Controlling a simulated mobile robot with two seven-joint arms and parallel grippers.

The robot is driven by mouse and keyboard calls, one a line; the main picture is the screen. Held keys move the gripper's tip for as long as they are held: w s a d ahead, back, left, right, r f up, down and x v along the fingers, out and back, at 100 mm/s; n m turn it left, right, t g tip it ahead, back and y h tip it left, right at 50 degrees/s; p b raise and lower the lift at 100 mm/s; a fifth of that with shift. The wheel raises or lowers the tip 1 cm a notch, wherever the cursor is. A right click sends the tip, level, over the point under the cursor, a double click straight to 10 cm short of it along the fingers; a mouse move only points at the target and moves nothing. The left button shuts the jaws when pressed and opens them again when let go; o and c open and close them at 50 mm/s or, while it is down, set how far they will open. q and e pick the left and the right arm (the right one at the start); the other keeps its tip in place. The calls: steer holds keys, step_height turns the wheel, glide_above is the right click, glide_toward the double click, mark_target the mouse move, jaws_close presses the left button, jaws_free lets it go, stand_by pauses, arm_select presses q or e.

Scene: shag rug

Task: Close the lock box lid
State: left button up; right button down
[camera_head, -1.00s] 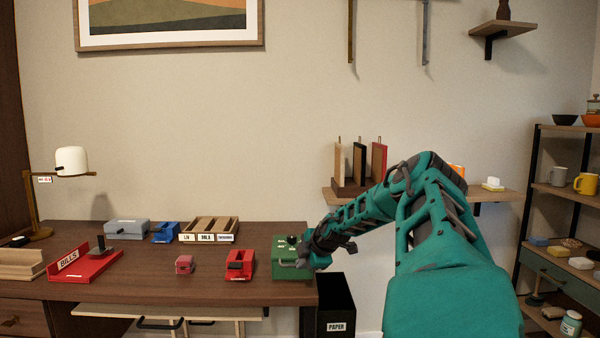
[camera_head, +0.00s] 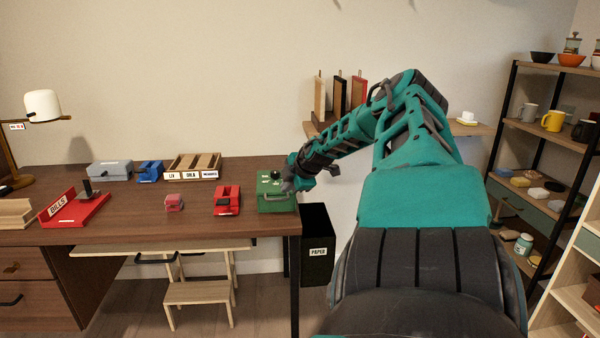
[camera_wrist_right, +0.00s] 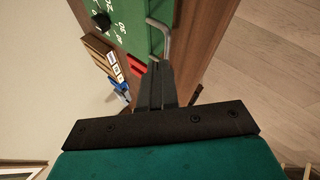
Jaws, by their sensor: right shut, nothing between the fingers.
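The green lock box (camera_head: 276,204) sits on the desk's right end, with a dark knob, white markings and a front handle. I cannot tell from these views whether its lid is fully down. My right gripper (camera_head: 289,184) is at the box's right side, its fingers shut and empty. The wrist view shows the green face (camera_wrist_right: 128,22) with the black knob and a grey handle, close beyond the shut fingers (camera_wrist_right: 160,68). Whether the fingers touch the box is unclear. My left gripper is out of view.
The wooden desk (camera_head: 130,231) also holds a red stapler-like item (camera_head: 227,202), a small pink block (camera_head: 174,203), a red tray (camera_head: 70,212) and a wooden sorter (camera_head: 193,167). A black paper bin (camera_head: 317,240) stands right of the desk. A shelf rack (camera_head: 535,185) is farther right.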

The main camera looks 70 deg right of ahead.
arm_select(q)
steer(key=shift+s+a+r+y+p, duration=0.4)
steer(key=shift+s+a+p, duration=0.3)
steer(key=shift+p, duration=1.05)
arm_select(e)
steer(key=s+a+r, duration=0.3)
steer(key=s+a, duration=0.2)
steer(key=s, duration=0.1)
steer(key=shift+s, duration=0.4)
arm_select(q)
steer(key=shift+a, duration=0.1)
arm_select(e)
steer(key=shift+a+r, duration=0.1)
